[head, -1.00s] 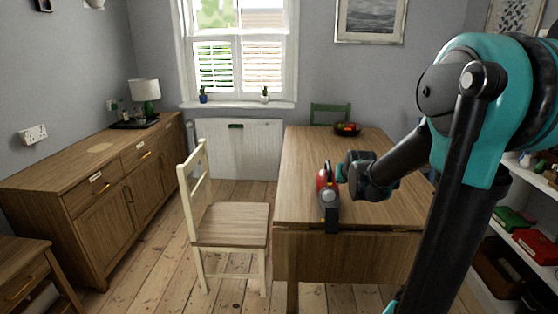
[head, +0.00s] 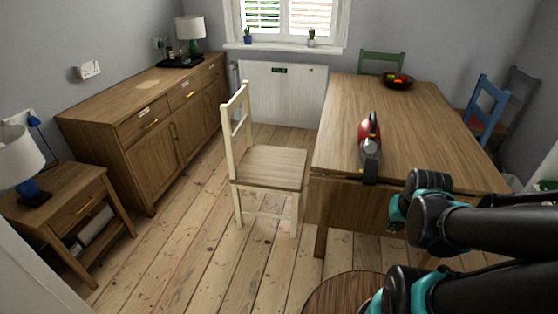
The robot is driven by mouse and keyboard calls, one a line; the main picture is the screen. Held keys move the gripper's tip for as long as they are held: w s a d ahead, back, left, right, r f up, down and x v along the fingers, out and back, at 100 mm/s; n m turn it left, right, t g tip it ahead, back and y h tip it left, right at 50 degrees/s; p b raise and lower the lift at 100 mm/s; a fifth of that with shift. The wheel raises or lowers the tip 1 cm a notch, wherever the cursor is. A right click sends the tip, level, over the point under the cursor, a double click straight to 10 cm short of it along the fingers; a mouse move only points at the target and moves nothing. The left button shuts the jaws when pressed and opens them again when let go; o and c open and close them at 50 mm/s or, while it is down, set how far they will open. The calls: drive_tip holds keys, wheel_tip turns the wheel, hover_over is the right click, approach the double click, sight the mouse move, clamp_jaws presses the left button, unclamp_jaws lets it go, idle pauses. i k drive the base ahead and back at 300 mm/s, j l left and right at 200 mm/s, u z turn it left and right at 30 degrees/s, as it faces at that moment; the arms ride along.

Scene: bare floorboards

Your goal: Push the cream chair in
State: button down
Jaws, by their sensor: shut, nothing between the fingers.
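The cream chair (head: 270,166) has a wooden seat and stands upright on the floorboards at the left side of the wooden table (head: 425,115). Its backrest is on the left, away from the table, and its seat faces the table. The seat's right edge appears close to the table's left edge; I cannot tell if they touch.
A red and grey appliance (head: 369,145) and a fruit bowl (head: 397,82) are on the table. Green (head: 382,62) and blue (head: 487,108) chairs stand around it. A sideboard (head: 150,120) and side table (head: 75,210) line the left. A round brown top (head: 345,294) is at the bottom. Floor left of the chair is clear.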

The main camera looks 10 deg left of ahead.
sight(274, 170)
drive_tip(key=i+j+u, duration=0.2)
drive_tip(key=j, duration=0.4)
drive_tip(key=i+j+u, duration=0.15)
drive_tip(key=j, duration=0.5)
drive_tip(key=i+j+u, duration=0.2)
drive_tip(key=j, duration=0.35)
drive_tip(key=i+j+u, duration=0.15)
drive_tip(key=i+j, duration=0.2)
drive_tip(key=j, duration=0.15)
drive_tip(key=i+j+u, duration=0.2)
drive_tip(key=i+j, duration=0.15)
drive_tip(key=j, duration=0.15)
drive_tip(key=i+j+u, duration=0.15)
drive_tip(key=i+j, duration=0.2)
drive_tip(key=j, duration=0.1)
